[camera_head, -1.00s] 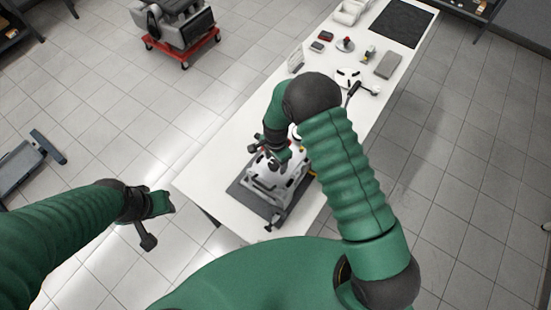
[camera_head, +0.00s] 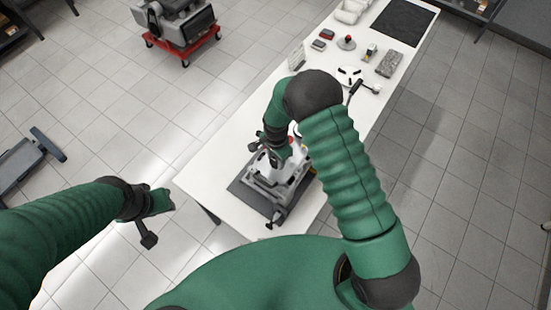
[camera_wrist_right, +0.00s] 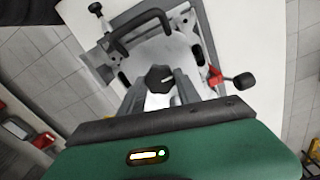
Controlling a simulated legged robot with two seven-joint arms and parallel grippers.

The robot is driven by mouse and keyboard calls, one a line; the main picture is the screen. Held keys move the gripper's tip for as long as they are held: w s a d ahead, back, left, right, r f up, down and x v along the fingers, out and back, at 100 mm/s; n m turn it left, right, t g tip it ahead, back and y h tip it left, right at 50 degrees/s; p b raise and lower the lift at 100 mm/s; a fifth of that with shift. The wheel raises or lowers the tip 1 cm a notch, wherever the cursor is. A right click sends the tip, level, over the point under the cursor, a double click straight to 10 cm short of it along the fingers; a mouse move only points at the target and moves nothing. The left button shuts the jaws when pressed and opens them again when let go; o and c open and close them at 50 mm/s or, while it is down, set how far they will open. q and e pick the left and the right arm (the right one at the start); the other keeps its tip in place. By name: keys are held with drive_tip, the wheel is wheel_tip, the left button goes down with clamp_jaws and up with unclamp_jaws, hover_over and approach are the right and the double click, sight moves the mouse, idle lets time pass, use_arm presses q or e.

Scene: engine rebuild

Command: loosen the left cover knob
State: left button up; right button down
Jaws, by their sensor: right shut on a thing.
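The grey engine unit (camera_head: 268,190) stands on a dark mat (camera_head: 240,190) on the white table. My right gripper (camera_head: 277,160) reaches down onto its top, and my own wrist hides much of it. In the right wrist view, a black knob (camera_wrist_right: 159,77) sits on the unit's light cover (camera_wrist_right: 178,50), between the fingertips of my right gripper (camera_wrist_right: 160,84). The gripper is shut on this knob. My left gripper (camera_head: 150,216) hangs in the air left of the table, away from the unit; its finger gap is unclear.
A black bar handle (camera_wrist_right: 140,32) rises from the unit, near the right gripper. A red part (camera_wrist_right: 215,75) with a black ball end is at its right. Farther along the table lie a white round part (camera_head: 349,75) and a grey block (camera_head: 389,64).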

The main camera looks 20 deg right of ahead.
drive_tip(key=n+b, duration=0.2)
drive_tip(key=n, duration=0.1)
drive_tip(key=shift+w+f, duration=0.1)
drive_tip(key=shift+f, duration=0.05)
drive_tip(key=n+b, duration=0.2)
drive_tip(key=n, duration=0.3)
drive_tip(key=shift+b, duration=0.35)
drive_tip(key=n+b, duration=0.1)
drive_tip(key=n, duration=0.3)
drive_tip(key=shift+n+b, duration=0.3)
drive_tip(key=n+b, duration=0.1)
drive_tip(key=n, duration=0.8)
drive_tip(key=shift+a, duration=0.1)
drive_tip(key=n, duration=0.4)
drive_tip(key=shift+n, duration=0.3)
drive_tip(key=n+p, duration=0.1)
drive_tip(key=n, duration=0.3)
drive_tip(key=n+p, duration=0.1)
drive_tip(key=n, duration=0.4)
drive_tip(key=shift+s, duration=0.2)
drive_tip(key=shift+n, duration=0.3)
